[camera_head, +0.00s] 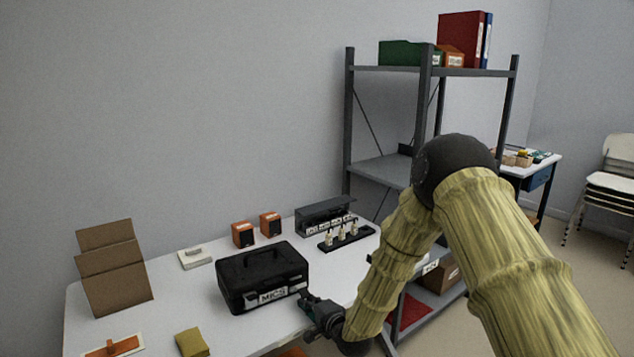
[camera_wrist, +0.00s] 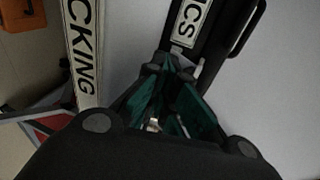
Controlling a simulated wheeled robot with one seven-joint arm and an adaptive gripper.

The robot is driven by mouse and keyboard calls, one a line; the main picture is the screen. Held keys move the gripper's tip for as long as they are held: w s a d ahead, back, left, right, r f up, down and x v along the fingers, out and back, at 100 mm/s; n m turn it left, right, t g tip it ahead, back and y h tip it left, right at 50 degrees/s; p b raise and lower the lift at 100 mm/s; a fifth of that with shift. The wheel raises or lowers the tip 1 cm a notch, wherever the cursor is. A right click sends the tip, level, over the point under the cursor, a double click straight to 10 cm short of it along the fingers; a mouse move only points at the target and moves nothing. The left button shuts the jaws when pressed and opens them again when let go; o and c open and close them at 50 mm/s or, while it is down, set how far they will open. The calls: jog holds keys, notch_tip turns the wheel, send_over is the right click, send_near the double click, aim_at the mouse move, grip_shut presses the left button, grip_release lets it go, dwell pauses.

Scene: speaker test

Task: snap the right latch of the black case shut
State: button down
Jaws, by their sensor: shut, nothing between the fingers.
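The black case (camera_head: 262,270) sits closed on the white table, with a white MICS label on its front and a handle. In the wrist view the case (camera_wrist: 218,45) shows part of that label at the top, with the handle at the right. My gripper (camera_head: 305,296) is at the case's right front corner. It also shows in the wrist view (camera_wrist: 172,72), with dark fingers and green inner faces, shut and empty, its tips close to the case front. I cannot tell whether they touch it. The right latch is not clearly visible; my gripper covers that area.
A lettered strip (camera_wrist: 83,50) runs left of my fingers. A grey shelf (camera_head: 380,171) stands behind my arm.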

jog(key=s+d+p, duration=0.1)
jog(key=s+d, duration=0.2)
jog(key=s, duration=0.3)
jog(key=shift+d, duration=0.3)
dwell(0.5)
jog(key=s+d+f+n+g+h+p, duration=0.1)
jog(key=s+d+f+n+g, duration=0.1)
jog(key=s+d+f, duration=0.35)
jog(key=s+d+f+n+g+h, duration=0.2)
jog(key=s+f, duration=0.4)
jog(key=s, duration=0.4)
jog(key=s+d+f+n+g+h+p, duration=0.1)
jog(key=s+d+f+n+g, duration=0.1)
jog(key=s+d+f, duration=0.35)
jog(key=s+d+f+n+g+h, duration=0.1)
jog(key=s+d+n+g+h, duration=0.1)
jog(key=s, duration=1.2)
jog(key=s+d+f+n+g+h+p, duration=0.1)
jog(key=s+d+g, duration=0.4)
jog(key=s, duration=0.9)
jog(key=shift+s+d+f+n+h+p, duration=0.35)
jog(key=shift+d+f+n, duration=0.35)
jog(key=shift+n, duration=0.5)
jog(key=shift+w+r, duration=0.1)
